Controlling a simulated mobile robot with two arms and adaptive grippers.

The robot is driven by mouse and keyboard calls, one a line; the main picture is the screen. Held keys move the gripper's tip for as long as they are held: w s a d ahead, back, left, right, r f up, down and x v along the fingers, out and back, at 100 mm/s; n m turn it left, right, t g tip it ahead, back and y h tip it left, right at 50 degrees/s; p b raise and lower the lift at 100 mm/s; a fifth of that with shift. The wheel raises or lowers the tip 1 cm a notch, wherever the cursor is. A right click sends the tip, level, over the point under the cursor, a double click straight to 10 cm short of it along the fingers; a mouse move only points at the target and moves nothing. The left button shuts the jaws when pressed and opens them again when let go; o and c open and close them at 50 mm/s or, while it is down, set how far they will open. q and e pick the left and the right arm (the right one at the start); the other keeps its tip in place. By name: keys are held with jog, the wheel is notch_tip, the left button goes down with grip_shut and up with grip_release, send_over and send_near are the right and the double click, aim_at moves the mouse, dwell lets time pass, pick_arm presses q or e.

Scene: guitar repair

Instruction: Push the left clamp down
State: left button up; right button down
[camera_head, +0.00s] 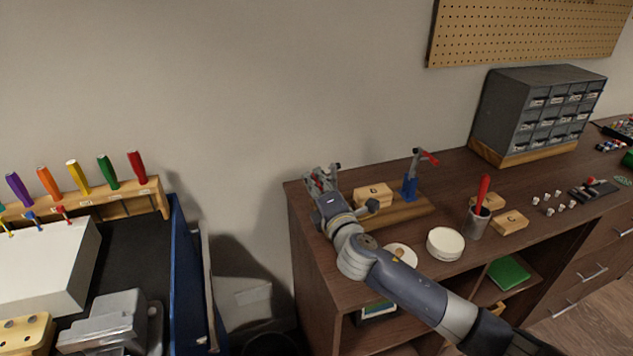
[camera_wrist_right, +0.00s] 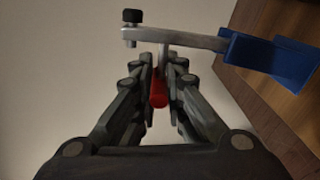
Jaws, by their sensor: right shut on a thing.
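The left clamp has a blue base (camera_wrist_right: 265,58), a grey metal arm (camera_wrist_right: 185,40) with a black-tipped screw, and a red handle (camera_wrist_right: 159,92), as seen in the right wrist view. My right gripper (camera_wrist_right: 160,85) is shut on the red handle, which lies between its two fingers. In the head view my right gripper (camera_head: 322,184) is at the left end of the workbench and hides most of this clamp. The right clamp (camera_head: 411,180), with a blue base and red handle, stands on a wooden board (camera_head: 400,210) to the right. My left gripper is not in view.
Wooden block (camera_head: 373,194) sits between the clamps. White round containers (camera_head: 445,243), a metal cup (camera_head: 477,221) with a red tool, and a block marked C (camera_head: 510,222) stand nearer. A drawer cabinet (camera_head: 540,105) is behind right. A tool cart (camera_head: 180,270) is at left.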

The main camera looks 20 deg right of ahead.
aim_at(334, 173)
jog(key=shift+d+r+m, duration=0.2)
jog(key=shift+d+m, duration=0.05)
jog(key=shift+m, duration=0.05)
jog(key=shift+d+r, duration=0.1)
jog(key=shift+d, duration=0.05)
dwell(0.3)
jog(key=m, duration=0.1)
jog(key=d+r+m, duration=0.1)
jog(key=m, duration=0.1)
jog(key=shift+w+d+p, duration=0.1)
jog(key=shift+d+p, duration=0.2)
jog(key=shift+p, duration=0.05)
jog(key=m, duration=0.1)
jog(key=d+m, duration=0.1)
jog(key=m, duration=0.1)
jog(key=shift+d+r+p, duration=0.3)
jog(key=d+m, duration=0.1)
jog(key=m, duration=0.1)
jog(key=shift+d+m+p, duration=0.35)
jog(key=shift+m, duration=0.05)
jog(key=shift+d+f+m+p, duration=0.35)
jog(key=shift+d+f+m, duration=0.35)
jog(key=shift+m, duration=0.85)
jog(key=shift+d+f+m+p, duration=0.35)
jog(key=shift+d+m, duration=0.6)
jog(key=shift+m, duration=0.65)
jog(key=shift+d+f+m+p, duration=0.35)
jog(key=shift+d+f+m, duration=0.35)
jog(key=shift+m, duration=0.85)
jog(key=shift+d+r, duration=0.1)
